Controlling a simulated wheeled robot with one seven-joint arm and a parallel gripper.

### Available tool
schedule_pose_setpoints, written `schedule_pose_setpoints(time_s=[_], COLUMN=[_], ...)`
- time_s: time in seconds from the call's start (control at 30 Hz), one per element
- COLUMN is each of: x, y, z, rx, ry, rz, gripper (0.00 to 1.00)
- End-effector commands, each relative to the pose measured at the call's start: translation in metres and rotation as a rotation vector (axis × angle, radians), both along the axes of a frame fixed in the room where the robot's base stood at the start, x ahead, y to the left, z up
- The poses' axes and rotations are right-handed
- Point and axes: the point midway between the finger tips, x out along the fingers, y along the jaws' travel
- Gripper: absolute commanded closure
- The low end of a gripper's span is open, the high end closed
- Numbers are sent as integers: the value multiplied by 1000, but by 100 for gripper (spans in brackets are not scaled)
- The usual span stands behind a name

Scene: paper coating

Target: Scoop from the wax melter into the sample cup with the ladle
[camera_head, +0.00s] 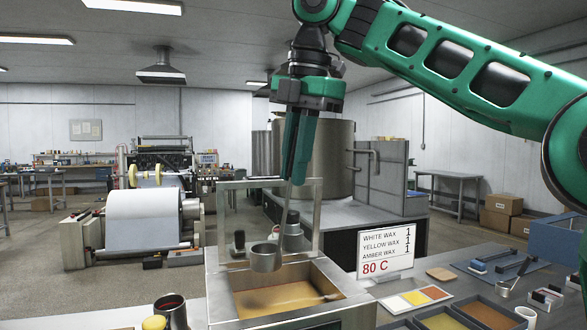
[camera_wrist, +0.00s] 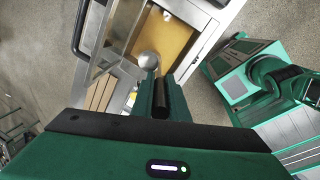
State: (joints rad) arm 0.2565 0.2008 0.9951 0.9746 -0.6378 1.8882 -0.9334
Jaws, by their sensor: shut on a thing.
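My gripper (camera_head: 295,182) points down and is shut on the handle of a steel ladle (camera_head: 264,257). The ladle bowl hangs above the back part of the open wax melter (camera_head: 358,291), apart from the wax. The melter is a steel box with amber-yellow wax inside. In the wrist view the ladle bowl (camera_wrist: 148,60) shows just beyond my gripper (camera_wrist: 160,85), against the edge of the wax opening (camera_wrist: 172,40). A steel cup (camera_head: 172,313) with dark red contents stands left of the melter; a small pale cup (camera_head: 526,316) stands at the right. I cannot tell which is the sample cup.
A steel frame (camera_head: 318,215) rises behind the melter opening, close to the ladle. A wax sign (camera_head: 385,250) stands right of the melter. A colour sample card (camera_head: 415,298) and trays (camera_head: 487,314) lie on the right bench. A yellow object (camera_head: 154,322) is at the lower left.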

Motion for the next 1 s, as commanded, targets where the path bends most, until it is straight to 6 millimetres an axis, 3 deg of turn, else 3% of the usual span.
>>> schedule_pose_setpoints(time_s=[0.33,1.0], x=[-1,0], y=[2,2], z=[-4,-39], rx=[-1,-2], ry=[0,-1], rz=[3,1], gripper=[100,100])
